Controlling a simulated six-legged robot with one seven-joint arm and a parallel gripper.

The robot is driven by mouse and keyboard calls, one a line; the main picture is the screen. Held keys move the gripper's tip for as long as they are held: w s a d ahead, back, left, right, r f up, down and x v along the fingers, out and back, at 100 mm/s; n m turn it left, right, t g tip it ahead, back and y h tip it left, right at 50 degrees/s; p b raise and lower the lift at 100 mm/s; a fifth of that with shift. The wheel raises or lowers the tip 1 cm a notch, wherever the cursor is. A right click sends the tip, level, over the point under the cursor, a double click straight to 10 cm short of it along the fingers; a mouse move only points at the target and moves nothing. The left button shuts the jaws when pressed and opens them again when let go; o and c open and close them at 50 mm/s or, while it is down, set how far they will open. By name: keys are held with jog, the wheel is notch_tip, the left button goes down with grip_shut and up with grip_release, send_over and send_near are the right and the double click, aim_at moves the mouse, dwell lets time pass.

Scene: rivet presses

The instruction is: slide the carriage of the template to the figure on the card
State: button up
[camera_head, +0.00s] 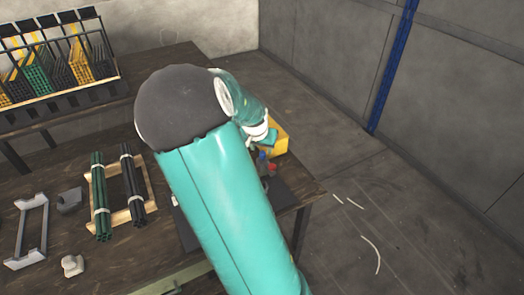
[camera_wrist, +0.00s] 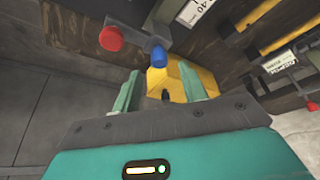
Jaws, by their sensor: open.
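My gripper (camera_wrist: 161,72) is open in the wrist view, its two green fingers apart with nothing held between them. A blue knob (camera_wrist: 158,57) shows just past the fingertips, apparently not touching them. A red knob (camera_wrist: 111,38) sits to its left on a grey bar. A white printed strip with the figure 40 (camera_wrist: 194,12) is at the top edge, cut off; I cannot tell whether it is the card or a scale. In the head view my gripper (camera_head: 264,140) is partly hidden by my arm, above the blue knob (camera_head: 261,156) and red knob (camera_head: 271,169). The carriage is not clearly distinguishable.
A yellow object (camera_head: 281,143) stands at the table's far right edge, beyond the fingers in the wrist view (camera_wrist: 178,82). Green rods (camera_head: 100,195) and black rods (camera_head: 132,183) lie on a wooden rack. A rod bin (camera_head: 60,75) stands behind.

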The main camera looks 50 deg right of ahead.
aim_at(262, 152)
jog(key=shift+x, duration=1.55)
grip_shut()
jog(key=w+a, duration=0.1)
jog(key=a, duration=0.4)
jog(key=w+a, duration=0.1)
jog(key=a, duration=0.2)
jog(key=shift+w+a, duration=0.35)
grip_release()
